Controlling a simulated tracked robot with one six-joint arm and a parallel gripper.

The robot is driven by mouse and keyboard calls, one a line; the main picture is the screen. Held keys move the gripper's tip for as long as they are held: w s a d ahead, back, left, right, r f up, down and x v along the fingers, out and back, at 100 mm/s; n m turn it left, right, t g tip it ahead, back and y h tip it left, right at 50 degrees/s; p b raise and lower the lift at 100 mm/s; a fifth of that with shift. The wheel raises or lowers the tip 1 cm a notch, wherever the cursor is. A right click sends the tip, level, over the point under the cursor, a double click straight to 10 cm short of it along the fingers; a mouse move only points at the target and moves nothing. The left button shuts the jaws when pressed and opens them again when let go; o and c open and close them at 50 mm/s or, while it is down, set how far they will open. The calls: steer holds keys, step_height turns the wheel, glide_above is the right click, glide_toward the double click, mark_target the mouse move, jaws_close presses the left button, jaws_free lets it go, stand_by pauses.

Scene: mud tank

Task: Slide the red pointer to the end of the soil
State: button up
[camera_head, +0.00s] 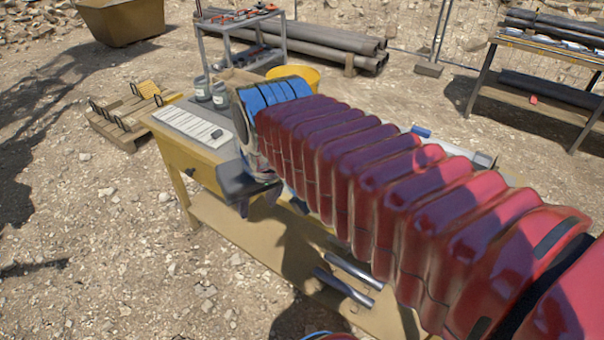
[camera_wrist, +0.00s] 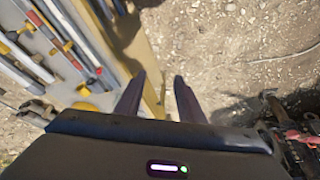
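In the wrist view, my gripper (camera_wrist: 158,98) points down past the yellow table edge (camera_wrist: 148,62), its two dark fingers apart with nothing between them. In the head view, my gripper shows only partly as dark parts at the table's near side. Long tools and strips lie left of the fingers in the wrist view. A small red piece (camera_wrist: 98,71) sits at the end of one strip; I cannot tell whether it is the red pointer. It is apart from my gripper. I cannot make out the soil; my arm hides much of the tabletop in the head view.
The yellow table (camera_head: 185,155) holds a paper sheet (camera_head: 193,126) and grey-white jars (camera_head: 202,88). Metal tubes (camera_head: 345,283) lie on its lower shelf. A grey cart (camera_head: 240,35) and a yellow bucket (camera_head: 300,74) are behind.

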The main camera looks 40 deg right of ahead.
steer(key=w+d+f+m+g, duration=0.2)
steer(key=w+d+f, duration=0.1)
steer(key=w+d, duration=0.7)
steer(key=w+d+f+m+g, duration=0.2)
steer(key=w+d+f, duration=0.2)
steer(key=w+d, duration=0.6)
steer(key=d, duration=0.4)
steer(key=shift+w+d+g, duration=0.3)
steer(key=shift+f, duration=0.25)
step_height(320, 180, down, 14)
steer(key=shift+r, duration=0.2)
jaws_close()
